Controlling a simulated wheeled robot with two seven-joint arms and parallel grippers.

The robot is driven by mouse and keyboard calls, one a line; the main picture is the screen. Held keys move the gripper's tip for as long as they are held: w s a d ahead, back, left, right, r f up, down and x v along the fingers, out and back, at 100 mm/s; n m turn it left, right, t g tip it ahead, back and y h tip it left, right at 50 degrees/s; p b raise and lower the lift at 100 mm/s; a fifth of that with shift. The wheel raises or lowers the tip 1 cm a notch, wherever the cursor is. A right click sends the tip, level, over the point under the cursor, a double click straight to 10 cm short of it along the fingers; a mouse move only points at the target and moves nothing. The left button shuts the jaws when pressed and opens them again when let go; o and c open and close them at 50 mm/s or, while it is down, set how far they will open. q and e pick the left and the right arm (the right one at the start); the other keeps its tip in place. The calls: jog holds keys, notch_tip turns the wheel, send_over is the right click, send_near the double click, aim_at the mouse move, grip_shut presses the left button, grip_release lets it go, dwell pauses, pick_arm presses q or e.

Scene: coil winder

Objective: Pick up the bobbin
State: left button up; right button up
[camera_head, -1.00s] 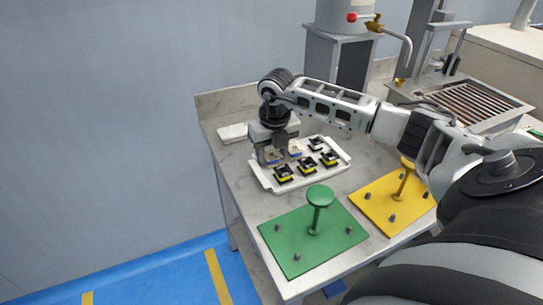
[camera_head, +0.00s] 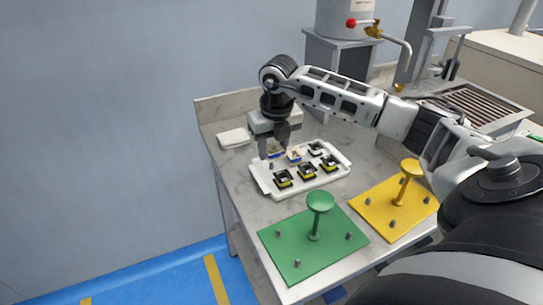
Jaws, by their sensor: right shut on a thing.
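My right gripper (camera_head: 273,153) points down over the back left corner of the white tray (camera_head: 310,184). It is shut on a small bobbin (camera_head: 277,152) with blue and tan parts, mostly hidden by the fingers. The bobbin appears to be held just above the tray, but the gap is hard to tell. A similar blue and tan bobbin (camera_head: 294,156) sits in the tray to the right of it. Several black and yellow bobbins stand in the tray, one at the front left (camera_head: 283,179). My left gripper is out of view.
A green plate (camera_head: 285,255) with a knobbed post and pegs lies in front of the tray. A yellow plate (camera_head: 380,212) with a similar post is to its right. A small white block (camera_head: 234,138) lies at the table's back left. My right arm spans the table's right side.

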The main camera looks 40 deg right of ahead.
jog(key=s+r, duration=0.5)
jog(key=shift+s+r, duration=0.2)
jog(key=shift+s, duration=0.05)
jog(key=s+r+b, duration=0.2)
jog(key=s+r, duration=0.1)
jog(key=s, duration=0.5)
jog(key=shift+a+r, duration=0.3)
